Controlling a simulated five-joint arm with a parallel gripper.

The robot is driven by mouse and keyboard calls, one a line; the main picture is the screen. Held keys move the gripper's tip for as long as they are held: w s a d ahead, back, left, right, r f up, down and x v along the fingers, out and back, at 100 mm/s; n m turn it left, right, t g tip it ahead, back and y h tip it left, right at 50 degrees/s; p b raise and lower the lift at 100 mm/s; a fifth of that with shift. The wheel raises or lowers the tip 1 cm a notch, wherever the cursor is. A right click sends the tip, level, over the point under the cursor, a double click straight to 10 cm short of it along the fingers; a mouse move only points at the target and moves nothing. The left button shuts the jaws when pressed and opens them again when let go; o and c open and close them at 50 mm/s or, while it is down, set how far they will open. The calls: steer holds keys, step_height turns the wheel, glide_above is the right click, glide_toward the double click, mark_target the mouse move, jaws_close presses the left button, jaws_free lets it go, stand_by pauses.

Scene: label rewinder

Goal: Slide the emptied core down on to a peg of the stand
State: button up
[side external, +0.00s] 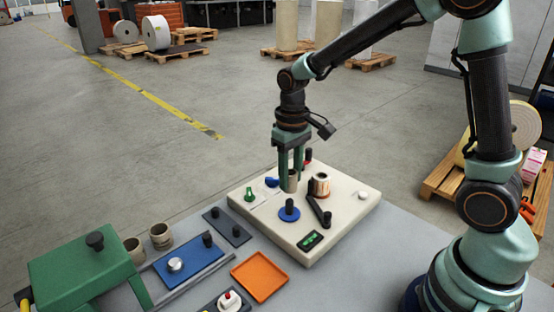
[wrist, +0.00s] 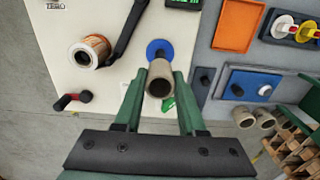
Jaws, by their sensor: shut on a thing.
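My gripper (side external: 291,186) is shut on a brown cardboard core (wrist: 160,80), and the core (side external: 293,177) shows between the green fingers in the side view. It is upright, with its open end facing the wrist camera. The core is over the pale rewinder panel, close to the blue disc (side external: 289,214) with its black post; whether they touch is unclear. In the wrist view this plate (wrist: 203,88) lies right of my gripper, apart from the core.
A label roll (side external: 320,186) and black crank (side external: 318,208) stand beside the core. A green knob (side external: 249,194) is left of it. A blue plate (side external: 188,268), orange tray (side external: 260,276), two more cores (side external: 161,237) and a green box (side external: 82,277) lie further left and front.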

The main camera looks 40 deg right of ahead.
mark_target(237, 226)
stand_by(0.4)
steer(key=w+a+n, duration=0.6)
steer(key=w+a, duration=0.1)
steer(key=a, duration=0.5)
steer(key=shift+s+d+f, duration=0.15)
steer(key=shift+f, duration=2.7)
steer(key=shift+s+d+f, duration=0.1)
steer(key=shift+f, duration=2.7)
steer(key=shift+r, duration=0.1)
steer(key=o, duration=1)
steer(key=shift+d, duration=0.1)
